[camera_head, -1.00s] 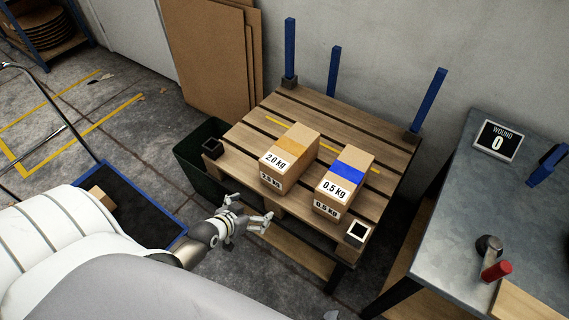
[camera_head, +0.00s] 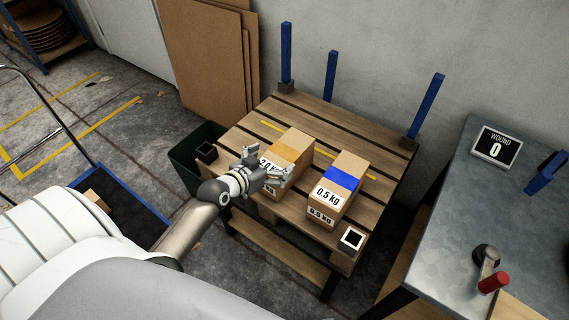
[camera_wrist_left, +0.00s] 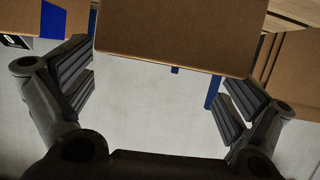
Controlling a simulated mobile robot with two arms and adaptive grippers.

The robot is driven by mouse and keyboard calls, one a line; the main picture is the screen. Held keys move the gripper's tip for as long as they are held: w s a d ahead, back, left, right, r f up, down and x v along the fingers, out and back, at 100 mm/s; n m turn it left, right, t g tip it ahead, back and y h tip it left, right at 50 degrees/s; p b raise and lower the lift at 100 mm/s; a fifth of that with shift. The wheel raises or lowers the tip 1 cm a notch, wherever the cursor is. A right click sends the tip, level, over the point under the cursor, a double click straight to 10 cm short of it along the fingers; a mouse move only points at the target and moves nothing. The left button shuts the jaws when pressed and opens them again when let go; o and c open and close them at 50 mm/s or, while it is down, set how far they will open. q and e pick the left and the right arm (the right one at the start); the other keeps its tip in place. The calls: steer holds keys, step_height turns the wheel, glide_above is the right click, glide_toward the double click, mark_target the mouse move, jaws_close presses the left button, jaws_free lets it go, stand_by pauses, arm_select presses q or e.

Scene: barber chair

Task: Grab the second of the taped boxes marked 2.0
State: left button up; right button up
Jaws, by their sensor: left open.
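A cardboard box with orange tape, marked 2.0 kg (camera_head: 294,143), sits on the slatted wooden pallet table. My left gripper (camera_head: 270,167) is open at its near end and covers part of the label. In the left wrist view a plain brown box face (camera_wrist_left: 175,35) lies ahead, between and beyond the open fingers (camera_wrist_left: 160,95). I cannot tell whether the fingers touch it. A box with blue tape, marked 0.5 kg (camera_head: 331,193), stands to its right; its blue tape shows at the upper left of the wrist view (camera_wrist_left: 53,20). My right gripper is not in view.
The pallet table (camera_head: 355,120) has blue posts at the back. A dark green bin (camera_head: 184,165) stands to its left. A blue-edged tray (camera_head: 135,210) holds a partly hidden box (camera_head: 97,199). A metal table (camera_head: 460,215) with a "WOUND 0" display (camera_head: 496,147) stands right.

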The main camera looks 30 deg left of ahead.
mark_target(282, 154)
arm_select(q)
steer(key=x, duration=0.4)
steer(key=shift+w+a+r, duration=0.1)
steer(key=shift+w+r, duration=0.05)
steer(key=shift+w, duration=0.25)
steer(key=shift+s, duration=0.15)
steer(key=c, duration=1.9)
steer(key=shift+w+r, duration=0.2)
steer(key=shift+r, duration=0.1)
steer(key=shift+c, duration=0.6)
